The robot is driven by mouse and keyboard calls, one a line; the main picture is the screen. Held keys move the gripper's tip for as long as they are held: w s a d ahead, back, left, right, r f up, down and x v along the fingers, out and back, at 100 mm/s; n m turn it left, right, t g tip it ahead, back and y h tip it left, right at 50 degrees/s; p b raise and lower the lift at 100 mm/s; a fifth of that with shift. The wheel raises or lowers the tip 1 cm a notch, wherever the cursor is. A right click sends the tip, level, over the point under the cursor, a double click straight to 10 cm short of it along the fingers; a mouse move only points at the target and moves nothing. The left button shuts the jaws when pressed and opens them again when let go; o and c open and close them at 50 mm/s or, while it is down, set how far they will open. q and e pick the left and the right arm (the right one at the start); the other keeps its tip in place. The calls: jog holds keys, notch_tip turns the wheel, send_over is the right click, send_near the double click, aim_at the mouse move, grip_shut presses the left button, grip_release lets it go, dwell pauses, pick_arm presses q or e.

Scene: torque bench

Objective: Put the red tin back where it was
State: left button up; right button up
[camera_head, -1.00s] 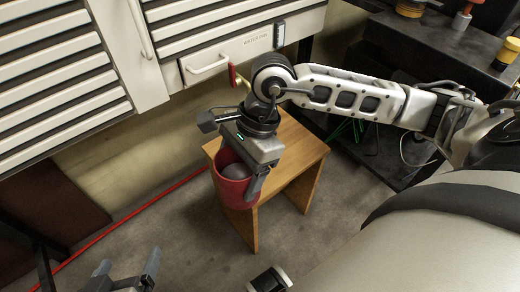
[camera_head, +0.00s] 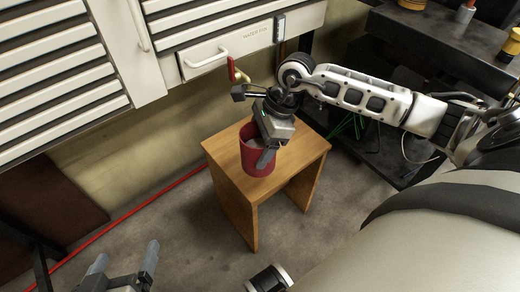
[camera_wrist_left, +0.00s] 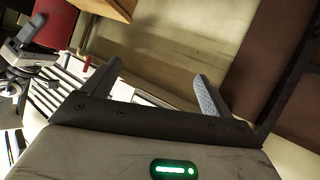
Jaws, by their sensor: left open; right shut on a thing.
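The red tin (camera_head: 256,158) is an open-topped red can, upright at the left part of the small wooden stool (camera_head: 296,158) in the head view. I cannot tell whether its base touches the stool top. My right gripper (camera_head: 264,150) is shut on the tin's rim, with one finger outside its near wall. Part of the tin's inside is hidden by the gripper. The tin also shows at the upper left of the left wrist view (camera_wrist_left: 45,18). My left gripper (camera_head: 122,268) is open and empty at the lower left, apart from the tin; its fingers show in the left wrist view (camera_wrist_left: 157,88).
White louvred cabinets with a drawer (camera_head: 232,50) stand behind the stool. A red-handled valve (camera_head: 232,70) is near the wall. A dark bench (camera_head: 450,45) with items stands at the right. A red line (camera_head: 140,213) runs along the floor. The stool top's right part is clear.

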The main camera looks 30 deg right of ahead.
aim_at(260, 144)
jog(key=shift+w+d+f, duration=0.3)
jog(key=shift+f, duration=0.15)
jog(key=shift+w+d+f, duration=0.25)
jog(key=shift+f, duration=0.2)
jog(key=shift+w+d+f+b, duration=0.15)
jog(key=shift+f+b, duration=0.15)
notch_tip(260, 144, down, 3)
jog(key=shift+r+b, duration=0.2)
jog(key=shift+b, duration=0.3)
jog(key=shift+f, duration=0.35)
jog(key=o, duration=1.2)
jog(key=shift+c, duration=0.2)
pick_arm(q)
jog(key=shift+d+r+t+h, duration=0.15)
jog(key=shift+r+t, duration=0.05)
jog(key=shift+r, duration=0.25)
jog(key=shift+d+r+t+h, duration=0.15)
jog(key=shift+r+t, duration=0.05)
jog(key=shift+r, duration=0.25)
